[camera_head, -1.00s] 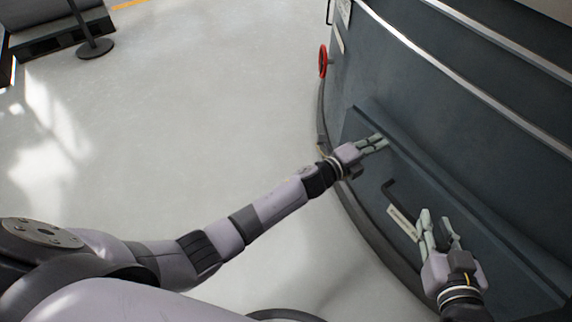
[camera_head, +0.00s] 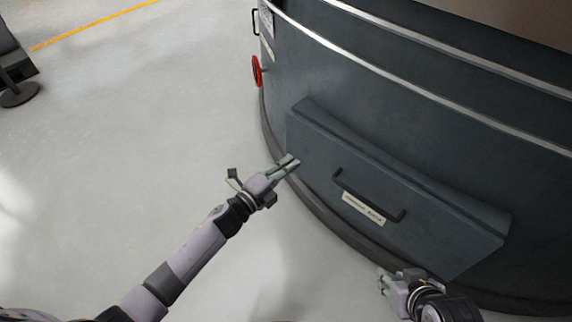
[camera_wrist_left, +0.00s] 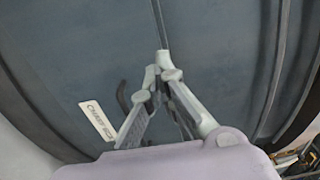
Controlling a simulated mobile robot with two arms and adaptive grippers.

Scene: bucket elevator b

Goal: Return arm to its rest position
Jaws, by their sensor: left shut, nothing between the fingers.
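My left gripper (camera_head: 290,162) is in front of the left end of a dark blue-grey hatch panel (camera_head: 420,205) on a large curved machine (camera_head: 400,110). Its fingers are together with nothing between them, as the left wrist view also shows (camera_wrist_left: 163,72). My right gripper (camera_head: 384,280) is low at the right, below the panel and close to the machine's base. Its fingers are partly hidden and hard to make out. The panel has a black handle (camera_head: 368,207) and a white label (camera_head: 364,209); the label also shows in the left wrist view (camera_wrist_left: 97,121).
A red handwheel (camera_head: 256,71) is on the machine's left side. A post base (camera_head: 18,95) stands at the far left, near a yellow floor line (camera_head: 90,27). The grey floor (camera_head: 130,130) left of my left arm is clear.

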